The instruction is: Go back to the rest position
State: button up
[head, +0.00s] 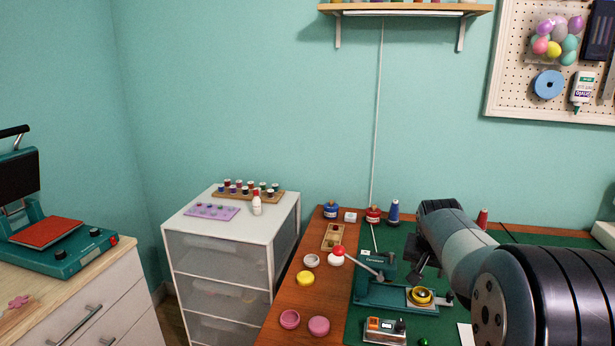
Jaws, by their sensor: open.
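My arm comes in from the lower right and reaches over the green mat (390,330) on the wooden work table (330,240). My gripper (416,270) is a small dark shape below the arm's far end, partly hidden by the arm. It is open, and I see nothing held in it. It is close to a green lever press (385,293) with a red-knobbed handle. In this view it appears just above the press's round yellow die (420,296); I cannot tell the gap between them.
Pink, yellow and white round pieces (305,278) lie on the bare wood left of the press. A small meter box (384,330) stands in front. Left are a white drawer unit (190,225) with thread spools and a heat press (60,235). A shelf (400,9) hangs above.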

jog(key=b+x, duration=0.1)
jog(key=x, duration=0.9)
jog(key=shift+f, duration=0.25)
notch_tip(320, 180, up, 3)
jog(key=shift+w+d+f+p, duration=0.1)
jog(key=shift+w+p, duration=0.05)
jog(key=shift+p, duration=0.95)
jog(key=shift+r+p, duration=0.4)
jog(key=shift+r, duration=0.1)
jog(key=shift+f, duration=0.1)
